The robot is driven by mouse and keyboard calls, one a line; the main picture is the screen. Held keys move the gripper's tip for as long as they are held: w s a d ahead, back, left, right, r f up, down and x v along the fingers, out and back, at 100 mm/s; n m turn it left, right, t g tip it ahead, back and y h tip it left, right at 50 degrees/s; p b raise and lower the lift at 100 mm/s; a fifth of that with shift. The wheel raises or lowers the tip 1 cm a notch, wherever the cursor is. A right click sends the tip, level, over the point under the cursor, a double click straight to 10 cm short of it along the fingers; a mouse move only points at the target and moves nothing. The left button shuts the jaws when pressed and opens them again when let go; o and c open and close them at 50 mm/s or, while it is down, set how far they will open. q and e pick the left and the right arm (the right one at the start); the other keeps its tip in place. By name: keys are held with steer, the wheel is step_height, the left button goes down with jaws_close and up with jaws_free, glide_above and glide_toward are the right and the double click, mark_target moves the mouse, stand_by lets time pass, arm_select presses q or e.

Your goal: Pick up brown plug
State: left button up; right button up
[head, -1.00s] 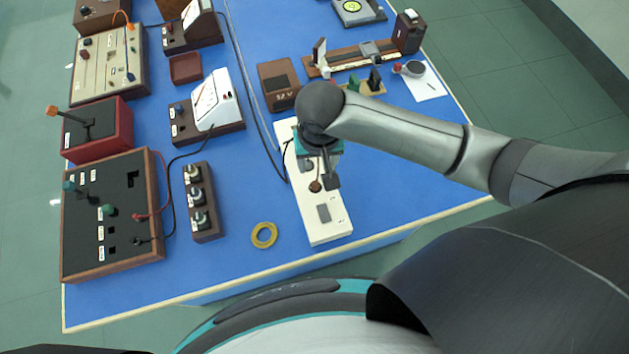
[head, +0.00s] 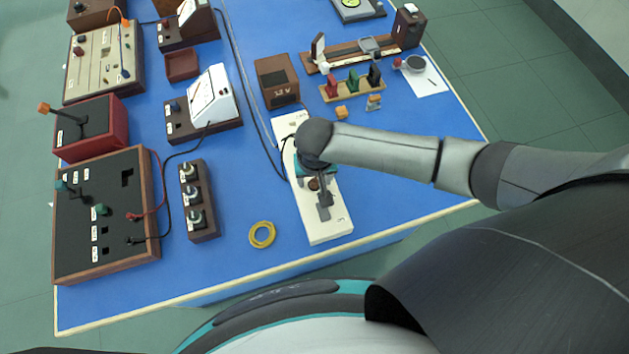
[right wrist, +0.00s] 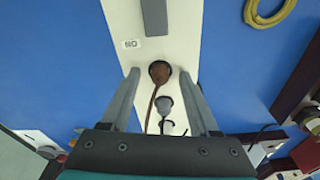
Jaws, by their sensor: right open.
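The brown plug (head: 314,184) sits upright in the white socket strip (head: 327,229), partly hidden by my right gripper (head: 320,197) in the head view. In the right wrist view the brown plug (right wrist: 158,72) has a brown cord running back towards the gripper. My right gripper (right wrist: 159,77) is open, with one finger on each side of the plug. I see no clear contact between the fingers and the plug. My left gripper is not in view.
A grey plug (right wrist: 165,104) sits on the strip close behind the brown one. A yellow tape ring (head: 262,235) and a dark box with several knobs (head: 207,226) lie to the left. A 12 V box (head: 277,81) stands beyond the strip. Blue tabletop is free around the strip's near end.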

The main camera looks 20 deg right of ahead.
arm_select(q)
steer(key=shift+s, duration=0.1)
arm_select(e)
jaws_close()
stand_by(0.3)
steer(key=shift+r, duration=0.1)
